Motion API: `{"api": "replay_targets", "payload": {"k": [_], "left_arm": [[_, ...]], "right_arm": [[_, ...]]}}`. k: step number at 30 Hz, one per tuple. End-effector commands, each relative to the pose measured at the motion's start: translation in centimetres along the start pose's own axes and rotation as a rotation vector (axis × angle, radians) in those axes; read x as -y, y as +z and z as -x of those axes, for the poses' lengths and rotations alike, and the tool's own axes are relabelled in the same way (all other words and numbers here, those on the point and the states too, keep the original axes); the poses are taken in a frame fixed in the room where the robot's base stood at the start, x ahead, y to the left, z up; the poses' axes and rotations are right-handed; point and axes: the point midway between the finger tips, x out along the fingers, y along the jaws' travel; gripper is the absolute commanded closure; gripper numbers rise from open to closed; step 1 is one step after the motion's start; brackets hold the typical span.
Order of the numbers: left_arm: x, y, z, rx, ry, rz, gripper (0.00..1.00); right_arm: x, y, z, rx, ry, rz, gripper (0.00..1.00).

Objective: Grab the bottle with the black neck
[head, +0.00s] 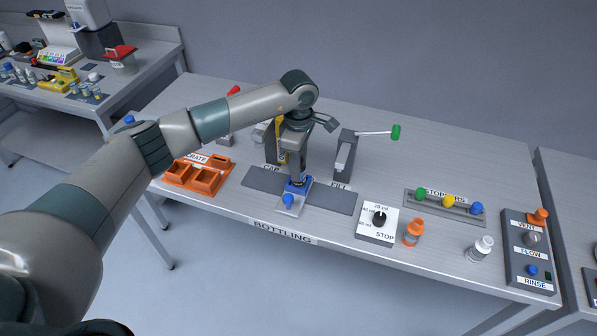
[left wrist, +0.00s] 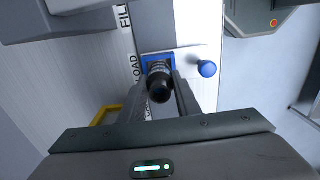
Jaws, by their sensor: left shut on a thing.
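The bottle with the black neck (left wrist: 160,84) stands in a blue square holder (left wrist: 146,62) on a pale slide plate, seen from above in the left wrist view. My left gripper (left wrist: 160,90) is shut on it, one finger on each side of the neck. In the head view my left gripper (head: 297,178) points straight down over the blue holder (head: 299,187) at the table's front middle and mostly hides the bottle. A blue knob (head: 288,200) is on the plate just in front of the holder. My right gripper is not in view.
An orange crate (head: 184,183) is at left. A post with a green-handled lever (head: 396,132) stands behind right. A dial box (head: 377,226), an orange bottle (head: 413,233), a white bottle (head: 480,249), a stopper rack (head: 408,205) and a control panel (head: 514,232) are further right.

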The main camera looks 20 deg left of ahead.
Motion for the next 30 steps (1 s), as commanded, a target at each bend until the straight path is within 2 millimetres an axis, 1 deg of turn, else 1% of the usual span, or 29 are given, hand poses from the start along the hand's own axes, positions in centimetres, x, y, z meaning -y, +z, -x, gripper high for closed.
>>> {"api": "replay_targets", "payload": {"k": [1,6,12,15,20,30], "left_arm": [[-0.1,0.0,0.6,-0.001,0.005,-0.002,0.94],[-0.1,0.0,3.4,0.000,0.006,-0.002,0.94],[-0.1,0.0,6.5,0.000,0.005,0.000,0.94],[-0.1,0.0,7.4,-0.001,0.003,0.000,0.94],[0.0,0.0,8.1,0.000,0.002,0.000,0.94],[0.0,0.0,8.1,0.000,0.001,0.000,0.94]], "right_arm": [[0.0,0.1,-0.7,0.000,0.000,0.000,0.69],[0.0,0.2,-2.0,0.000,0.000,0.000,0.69],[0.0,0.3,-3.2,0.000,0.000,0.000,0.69],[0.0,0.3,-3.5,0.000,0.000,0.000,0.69],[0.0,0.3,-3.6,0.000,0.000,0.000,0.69],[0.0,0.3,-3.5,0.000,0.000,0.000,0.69]]}}
